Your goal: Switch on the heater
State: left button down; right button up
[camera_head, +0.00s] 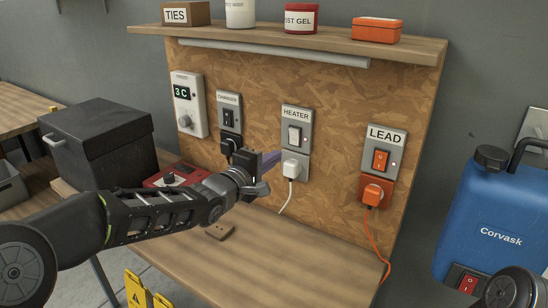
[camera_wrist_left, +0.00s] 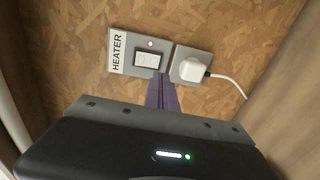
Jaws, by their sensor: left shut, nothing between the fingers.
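The heater switch (camera_head: 294,136) is a white rocker on a grey plate marked HEATER, on the upright chipboard panel. A small reddish light shows on the plate beside the rocker. A white plug (camera_head: 291,168) with a white cord sits in the socket just below it. The wrist view shows the heater rocker (camera_wrist_left: 147,60) and the white plug (camera_wrist_left: 192,70) close together. My left gripper (camera_head: 272,160) is shut and empty, its purple fingers just left of the plug and below the rocker. In the wrist view the fingertips (camera_wrist_left: 161,78) are near the rocker's edge; I cannot tell whether they touch.
The charger switch (camera_head: 228,117) and a thermostat (camera_head: 188,104) are on the left; an orange LEAD switch (camera_head: 380,160) is on the right. A shelf (camera_head: 300,43) overhangs the panel. A black box (camera_head: 100,145) stands left, a blue canister (camera_head: 490,215) right. The bench front is mostly clear.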

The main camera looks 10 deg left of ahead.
pick_arm(q)
jog(key=f+v, duration=0.1)
jog(key=v, duration=0.6)
jog(key=shift+s+f+b, duration=0.25)
jog(key=shift+f+b, duration=0.05)
jog(key=shift+f, duration=0.05)
jog(key=shift+d, duration=0.1)
